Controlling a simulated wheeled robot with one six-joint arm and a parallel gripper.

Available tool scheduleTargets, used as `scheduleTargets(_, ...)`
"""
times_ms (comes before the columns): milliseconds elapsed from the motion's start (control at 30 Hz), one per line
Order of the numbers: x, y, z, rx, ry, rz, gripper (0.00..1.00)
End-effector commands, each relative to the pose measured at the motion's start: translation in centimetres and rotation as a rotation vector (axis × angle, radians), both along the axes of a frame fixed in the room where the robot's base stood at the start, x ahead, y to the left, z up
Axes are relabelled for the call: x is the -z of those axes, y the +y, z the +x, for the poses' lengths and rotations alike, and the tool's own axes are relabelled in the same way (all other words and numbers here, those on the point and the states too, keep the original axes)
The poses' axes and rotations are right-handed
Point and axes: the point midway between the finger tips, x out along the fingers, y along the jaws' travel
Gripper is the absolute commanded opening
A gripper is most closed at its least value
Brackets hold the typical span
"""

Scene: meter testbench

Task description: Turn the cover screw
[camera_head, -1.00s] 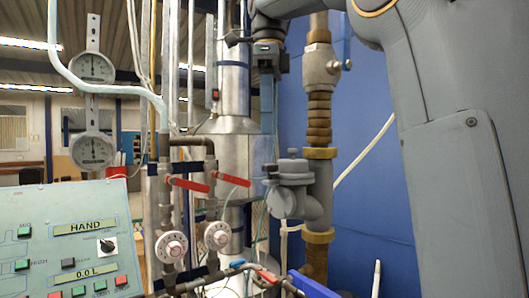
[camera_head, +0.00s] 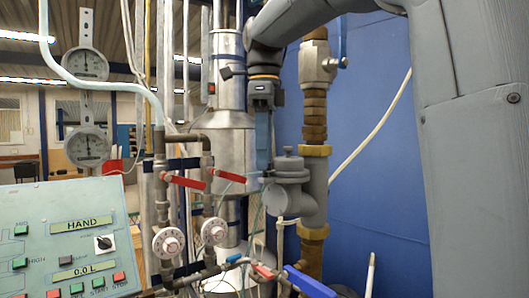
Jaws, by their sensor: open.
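The grey meter (camera_head: 290,192) is fixed to the upright pipe right of centre. On its top is a round grey cover (camera_head: 288,165) with a small knob-like screw (camera_head: 288,150). My gripper (camera_head: 263,155) points down from its dark wrist, just left of the meter's top. Its jaws are open and empty. In this view the fingers look close beside the cover, and I cannot tell whether they touch it or how far apart they are in depth.
Brass pipe fittings (camera_head: 315,105) rise right above the meter. Red-handled valves (camera_head: 185,180) and white dials (camera_head: 168,243) stand to the left. A control panel (camera_head: 70,245) is at lower left. A blue handle (camera_head: 308,283) lies below the meter. The blue wall is behind.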

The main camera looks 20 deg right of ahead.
Motion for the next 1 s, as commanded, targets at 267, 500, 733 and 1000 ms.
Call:
scheduleTargets(267,-0.02,0.04,0.01,-0.001,0.000,0.000,0.16)
scheduleTargets(500,-0.03,0.04,0.00,-0.007,0.000,0.000,0.04)
scheduleTargets(733,-0.04,0.05,-0.02,-0.073,0.000,0.000,0.04)
scheduleTargets(1000,-0.05,0.08,-0.08,-0.271,0.000,0.000,0.04)
